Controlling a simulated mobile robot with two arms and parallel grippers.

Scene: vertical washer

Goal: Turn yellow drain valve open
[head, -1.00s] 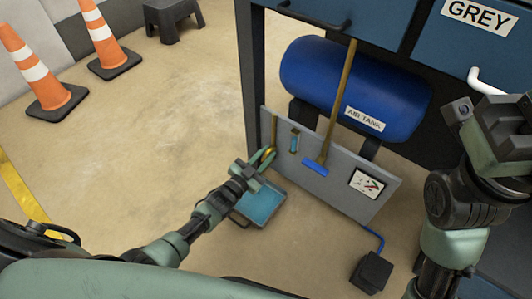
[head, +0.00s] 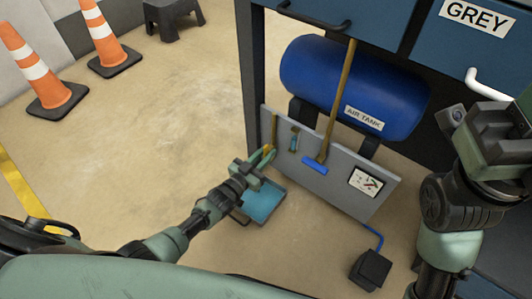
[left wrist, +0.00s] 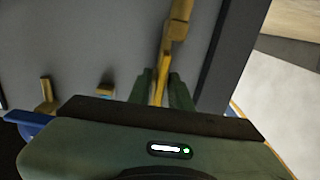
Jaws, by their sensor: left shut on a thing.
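The yellow drain valve (head: 267,149) is on the lower left of the grey panel (head: 340,183), below a thin yellow pipe (head: 274,128). In the left wrist view its yellow handle (left wrist: 160,88) sits between the green fingers of my left gripper (left wrist: 161,92). My left gripper (head: 264,158) is shut on this handle; its fingers cover part of it. The valve's exact turn angle is hard to tell. My right arm shows at the right edge of the head view, but its fingertips cannot be made out.
A shallow blue tray (head: 263,203) lies on the floor below my left gripper. A blue air tank (head: 352,88) is behind the panel. A blue handle (head: 315,166) and a gauge (head: 366,182) are on the panel. A black box (head: 371,270) stands at its right. The left floor is open before two cones.

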